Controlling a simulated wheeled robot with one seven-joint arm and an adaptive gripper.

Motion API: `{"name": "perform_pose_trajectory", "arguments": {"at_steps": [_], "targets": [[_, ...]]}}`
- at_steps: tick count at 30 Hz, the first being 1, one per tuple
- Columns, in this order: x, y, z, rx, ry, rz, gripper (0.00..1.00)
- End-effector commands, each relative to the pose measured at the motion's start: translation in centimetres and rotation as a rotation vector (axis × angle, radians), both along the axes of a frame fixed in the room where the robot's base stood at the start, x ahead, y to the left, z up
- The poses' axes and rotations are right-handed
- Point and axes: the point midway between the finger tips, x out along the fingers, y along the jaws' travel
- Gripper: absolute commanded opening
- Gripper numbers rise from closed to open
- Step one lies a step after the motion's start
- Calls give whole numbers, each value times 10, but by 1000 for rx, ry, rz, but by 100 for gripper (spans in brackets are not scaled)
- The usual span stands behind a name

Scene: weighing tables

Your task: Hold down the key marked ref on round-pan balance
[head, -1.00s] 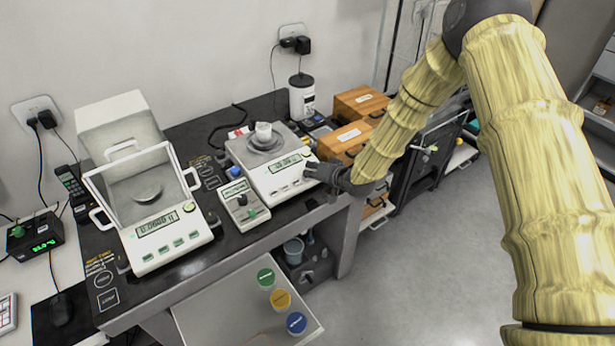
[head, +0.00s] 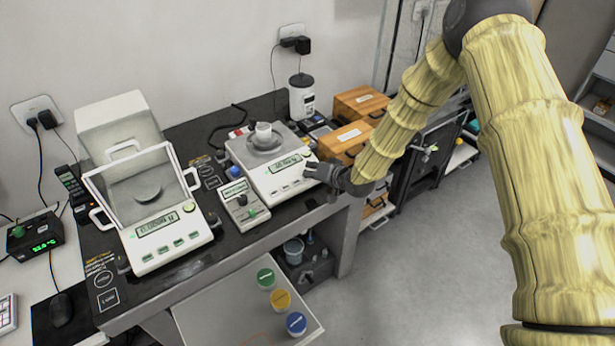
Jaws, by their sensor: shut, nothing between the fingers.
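My gripper (head: 310,171) is shut and empty at the right end of this balance's front panel. It hides that corner, and I cannot tell whether it touches a key. Another white balance (head: 165,240) at the left has a clear shield around a round pan (head: 147,192).
Wooden boxes (head: 360,102) and a white canister (head: 301,96) stand behind my gripper. A lower shelf (head: 225,305) with green, yellow and blue discs is in front.

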Motion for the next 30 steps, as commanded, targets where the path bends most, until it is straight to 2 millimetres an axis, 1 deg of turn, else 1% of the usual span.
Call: {"name": "perform_pose_trajectory", "arguments": {"at_steps": [13,25,30], "targets": [[-4,-3,14,0,1,0,0],[-4,-3,17,0,0,0,0],[-6,-4,27,0,-1,-1,0]]}}
